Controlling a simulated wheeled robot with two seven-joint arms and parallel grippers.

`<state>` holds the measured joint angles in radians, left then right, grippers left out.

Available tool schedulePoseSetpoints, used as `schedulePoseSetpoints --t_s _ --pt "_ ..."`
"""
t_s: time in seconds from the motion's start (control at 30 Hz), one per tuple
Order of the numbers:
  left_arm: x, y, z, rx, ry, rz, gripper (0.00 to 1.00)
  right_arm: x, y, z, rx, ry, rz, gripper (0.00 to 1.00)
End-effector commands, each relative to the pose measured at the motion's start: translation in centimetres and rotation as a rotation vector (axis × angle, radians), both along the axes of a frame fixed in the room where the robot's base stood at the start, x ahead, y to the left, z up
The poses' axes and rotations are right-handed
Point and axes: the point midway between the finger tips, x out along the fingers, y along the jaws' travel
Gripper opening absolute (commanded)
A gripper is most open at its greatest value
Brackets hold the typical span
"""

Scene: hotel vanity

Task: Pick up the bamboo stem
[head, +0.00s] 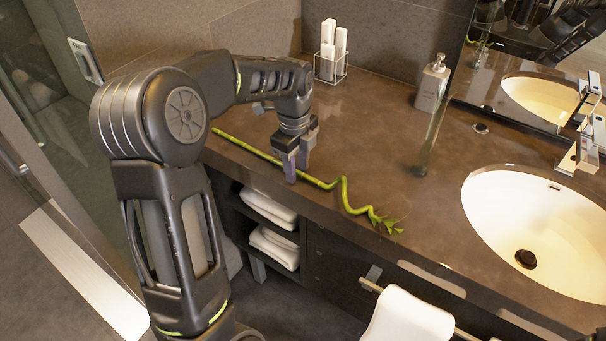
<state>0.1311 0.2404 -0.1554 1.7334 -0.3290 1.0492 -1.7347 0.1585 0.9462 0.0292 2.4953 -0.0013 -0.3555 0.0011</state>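The bamboo stem (331,185) is long, thin and green. It lies on the brown vanity counter (385,115) along its front edge, with a wavy bend and a leafy tip at its right end. My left gripper (296,168) points down over the middle of the straight part. One finger is on the near side of the stem and hides a short piece of it; the other is on the far side. The frame does not show whether the fingers press on the stem. My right gripper is not in view.
A tall narrow glass vase (431,142) and a soap dispenser (433,83) stand behind, near the mirror. A wire holder with white items (329,65) is at the back. The sink (540,222) is at right. Towels hang and lie below the counter.

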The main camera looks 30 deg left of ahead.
Motion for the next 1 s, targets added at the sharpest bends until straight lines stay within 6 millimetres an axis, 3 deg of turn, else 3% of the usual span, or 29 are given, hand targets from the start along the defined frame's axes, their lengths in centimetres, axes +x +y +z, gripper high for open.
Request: schedulePoseSetpoints --t_s 0.5,0.9,1.0 --pt "0.01 -0.01 0.04 0.0 0.0 0.0 0.35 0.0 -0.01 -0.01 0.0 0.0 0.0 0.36" --pt "0.01 -0.01 0.04 0.0 0.0 0.0 0.02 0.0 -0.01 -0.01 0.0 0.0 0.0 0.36" --pt "0.0 -0.01 0.04 0.0 0.0 0.0 0.0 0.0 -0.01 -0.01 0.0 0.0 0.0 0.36"
